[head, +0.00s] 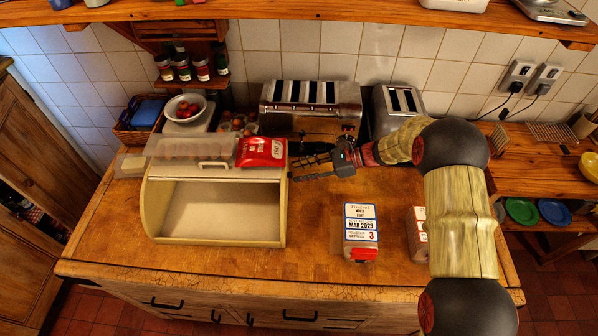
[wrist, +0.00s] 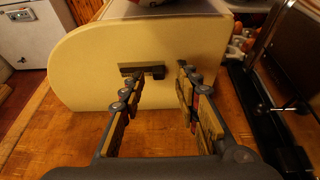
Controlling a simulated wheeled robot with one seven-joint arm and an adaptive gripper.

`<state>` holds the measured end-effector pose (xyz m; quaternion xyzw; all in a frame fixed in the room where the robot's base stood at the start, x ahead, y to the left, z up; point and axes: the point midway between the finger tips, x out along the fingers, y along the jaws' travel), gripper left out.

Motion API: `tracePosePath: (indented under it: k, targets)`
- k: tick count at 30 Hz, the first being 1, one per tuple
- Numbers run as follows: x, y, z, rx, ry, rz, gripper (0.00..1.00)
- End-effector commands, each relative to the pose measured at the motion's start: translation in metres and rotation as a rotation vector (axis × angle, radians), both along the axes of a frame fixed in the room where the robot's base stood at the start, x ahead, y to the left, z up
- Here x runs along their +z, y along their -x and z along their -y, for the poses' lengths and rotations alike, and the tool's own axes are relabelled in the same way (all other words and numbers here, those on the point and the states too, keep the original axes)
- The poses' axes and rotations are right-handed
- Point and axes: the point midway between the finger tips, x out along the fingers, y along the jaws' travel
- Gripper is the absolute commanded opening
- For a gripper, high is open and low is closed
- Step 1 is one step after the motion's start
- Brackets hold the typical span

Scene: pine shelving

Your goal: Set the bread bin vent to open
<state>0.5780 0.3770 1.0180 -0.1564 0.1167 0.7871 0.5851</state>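The cream bread bin (head: 214,215) stands on the wooden counter with its front open and its inside empty. In the wrist view its side wall (wrist: 85,75) faces me and carries a small dark vent strip (wrist: 142,69) with a darker piece at its right end. The vent's setting cannot be told. My gripper (wrist: 158,85) is open, with one finger near the left part of the vent and the other to its right; contact cannot be told. In the head view my gripper (head: 303,168) is beside the bin's right side, and the vent is hidden there.
A red packet (head: 262,152) and a clear egg-type carton (head: 192,147) lie on the bin. A toaster (head: 310,98) stands behind my gripper, another (head: 396,103) to its right. The counter's front middle is clear.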

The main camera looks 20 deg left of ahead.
Motion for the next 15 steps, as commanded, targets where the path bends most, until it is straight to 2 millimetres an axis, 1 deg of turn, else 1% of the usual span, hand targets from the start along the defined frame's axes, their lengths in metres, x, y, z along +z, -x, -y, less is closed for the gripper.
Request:
tracePosePath:
  k: [1,9,15]
  targets:
    - [0.004,-0.004,0.009,-0.005,-0.001,0.002,0.32]
    - [0.025,-0.019,0.057,-0.004,0.0,0.003,0.32]
    - [0.036,-0.026,0.084,-0.003,0.001,0.001,0.32]
